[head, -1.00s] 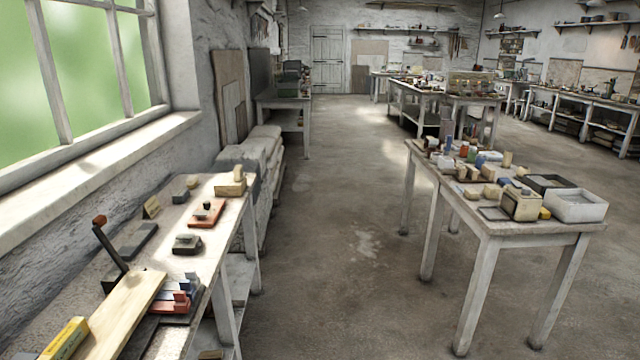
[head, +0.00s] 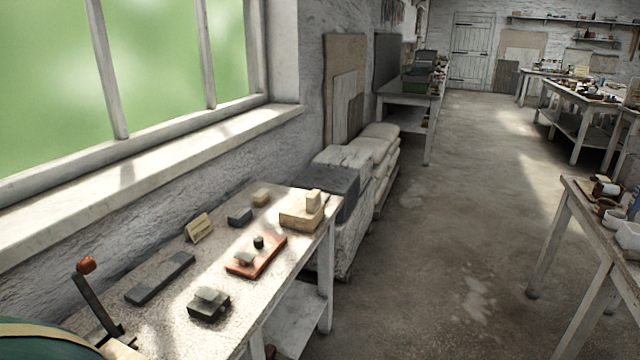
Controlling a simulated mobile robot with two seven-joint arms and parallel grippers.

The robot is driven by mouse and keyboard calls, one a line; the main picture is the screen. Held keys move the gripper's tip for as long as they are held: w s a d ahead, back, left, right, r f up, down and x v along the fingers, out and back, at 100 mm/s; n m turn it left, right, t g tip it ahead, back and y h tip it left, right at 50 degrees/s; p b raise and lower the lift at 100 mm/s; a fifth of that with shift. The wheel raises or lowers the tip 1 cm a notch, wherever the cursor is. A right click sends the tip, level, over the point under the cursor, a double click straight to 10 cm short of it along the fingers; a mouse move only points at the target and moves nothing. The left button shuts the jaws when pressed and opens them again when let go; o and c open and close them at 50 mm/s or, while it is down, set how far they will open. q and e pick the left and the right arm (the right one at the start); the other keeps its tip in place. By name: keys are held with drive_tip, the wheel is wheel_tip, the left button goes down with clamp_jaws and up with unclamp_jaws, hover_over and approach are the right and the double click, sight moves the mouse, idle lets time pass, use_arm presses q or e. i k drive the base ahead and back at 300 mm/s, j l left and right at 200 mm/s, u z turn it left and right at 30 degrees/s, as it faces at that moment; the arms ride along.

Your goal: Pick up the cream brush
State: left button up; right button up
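I cannot make out a thing that is clearly the cream brush. A cream block with a raised piece on top (head: 302,211) stands at the far right corner of the workbench (head: 165,320) under the window; I cannot tell whether it is a brush. A small tan block (head: 261,198) lies to its left. Neither of my grippers shows in the head view.
The bench also holds a red board (head: 256,256), a dark block (head: 209,304), a grey bar (head: 160,278) and a lever (head: 97,305). A dark green rounded shape (head: 35,343) cuts in at lower left. Another table (head: 590,225) stands right; floor between is clear.

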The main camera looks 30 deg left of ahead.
sight(261, 197)
drive_tip(key=i+u, duration=0.25)
drive_tip(key=i, duration=0.2)
drive_tip(key=i+l+u, duration=0.2)
drive_tip(key=i, duration=0.3)
drive_tip(key=i+l+u, duration=0.25)
drive_tip(key=i, duration=0.2)
